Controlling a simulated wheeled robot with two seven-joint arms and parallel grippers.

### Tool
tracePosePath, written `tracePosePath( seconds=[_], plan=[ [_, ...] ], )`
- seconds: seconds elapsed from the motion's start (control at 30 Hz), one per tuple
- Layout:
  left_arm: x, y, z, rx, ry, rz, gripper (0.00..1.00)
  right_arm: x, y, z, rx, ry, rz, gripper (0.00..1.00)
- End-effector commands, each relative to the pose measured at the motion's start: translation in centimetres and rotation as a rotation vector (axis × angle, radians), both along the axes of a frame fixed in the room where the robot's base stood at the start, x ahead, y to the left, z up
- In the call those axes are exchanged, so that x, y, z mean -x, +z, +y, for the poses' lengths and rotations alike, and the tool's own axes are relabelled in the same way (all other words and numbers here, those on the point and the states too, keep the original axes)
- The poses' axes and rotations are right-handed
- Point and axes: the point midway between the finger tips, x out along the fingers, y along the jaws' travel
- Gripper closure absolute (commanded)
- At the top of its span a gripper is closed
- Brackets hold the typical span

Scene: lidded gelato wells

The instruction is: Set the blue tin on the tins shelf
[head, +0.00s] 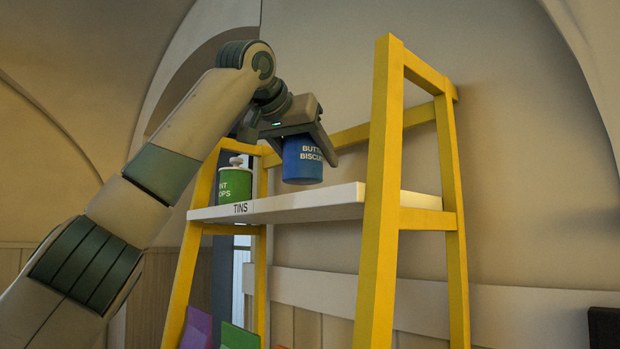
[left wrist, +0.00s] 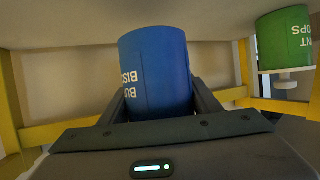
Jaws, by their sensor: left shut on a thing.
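The blue tin (head: 302,161), lettered "BUTT… BISCU…", is upright in my left gripper (head: 303,138), with a finger on each side of it. The tin hangs over the white tins shelf (head: 290,207), whose front edge reads "TINS". Its base looks a little above the board; the exact gap is hard to tell. In the left wrist view, which is upside down, the blue tin (left wrist: 157,75) sits between the two fingers. My right gripper is in neither view.
A green tin (head: 235,185) with a white knob stands at the shelf's left end, apart from the blue tin. Yellow posts (head: 381,200) and a yellow back rail frame the shelf. Shelf surface right of the blue tin is clear. Coloured items (head: 238,337) show below.

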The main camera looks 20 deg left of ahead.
Motion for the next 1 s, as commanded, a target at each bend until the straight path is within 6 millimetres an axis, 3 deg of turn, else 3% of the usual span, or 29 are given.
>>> tracePosePath(
  seconds=[0.3, 0.7, 1.0],
  plan=[
    [0.0, -0.1, 0.0, 0.000, 0.000, 0.000, 0.66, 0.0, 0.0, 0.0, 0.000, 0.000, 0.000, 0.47],
    [0.0, -3.4, 0.1, -0.002, -0.001, 0.000, 0.66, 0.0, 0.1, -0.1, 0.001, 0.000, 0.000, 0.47],
    [0.0, -3.8, 0.0, 0.000, 0.000, 0.000, 0.66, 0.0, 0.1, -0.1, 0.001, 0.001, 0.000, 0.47]
  ],
)
